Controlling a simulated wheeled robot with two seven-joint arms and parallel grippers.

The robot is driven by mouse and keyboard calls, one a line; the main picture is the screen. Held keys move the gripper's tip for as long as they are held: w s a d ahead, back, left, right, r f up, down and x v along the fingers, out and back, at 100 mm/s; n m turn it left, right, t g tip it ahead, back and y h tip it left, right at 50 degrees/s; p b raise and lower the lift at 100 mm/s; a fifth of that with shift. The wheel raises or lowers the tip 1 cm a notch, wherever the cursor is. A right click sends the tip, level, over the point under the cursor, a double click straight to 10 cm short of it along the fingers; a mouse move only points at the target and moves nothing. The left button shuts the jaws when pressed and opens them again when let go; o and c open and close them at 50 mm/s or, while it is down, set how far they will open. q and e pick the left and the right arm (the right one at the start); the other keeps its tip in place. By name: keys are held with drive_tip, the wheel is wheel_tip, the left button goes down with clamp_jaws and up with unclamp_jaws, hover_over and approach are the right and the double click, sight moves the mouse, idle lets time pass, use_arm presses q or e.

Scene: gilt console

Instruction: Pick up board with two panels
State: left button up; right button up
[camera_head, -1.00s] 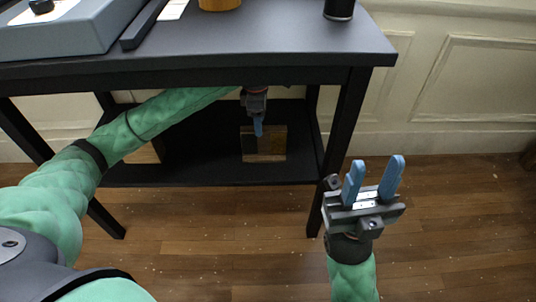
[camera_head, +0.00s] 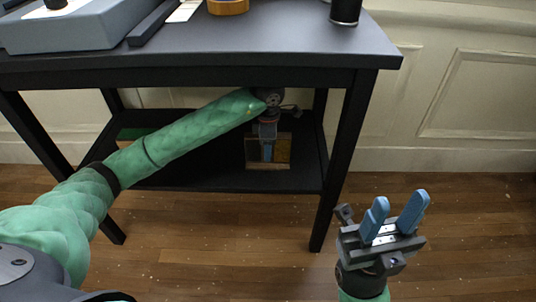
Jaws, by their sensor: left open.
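The board (camera_head: 283,155) is a small brownish piece with two panels on the lower shelf of the black table, toward its right end. My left gripper (camera_head: 267,150) reaches under the tabletop from the left and points down at the board, its blue fingers in front of the board's middle. It is open, and I cannot tell whether the fingers touch the board. The fingers hide part of it. My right gripper (camera_head: 398,216) is open and empty, fingers up, in front of the table's right leg.
The black table (camera_head: 200,64) has a low shelf and legs around the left arm. On its top are a grey-blue box (camera_head: 70,30), a dark bar (camera_head: 155,22), an orange round thing (camera_head: 228,6) and a black cylinder (camera_head: 345,11). Wooden floor (camera_head: 200,240) is clear in front.

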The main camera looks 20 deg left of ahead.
use_arm(q)
drive_tip(key=shift+f, duration=0.4)
clamp_jaws()
drive_tip(key=shift+r, duration=0.1)
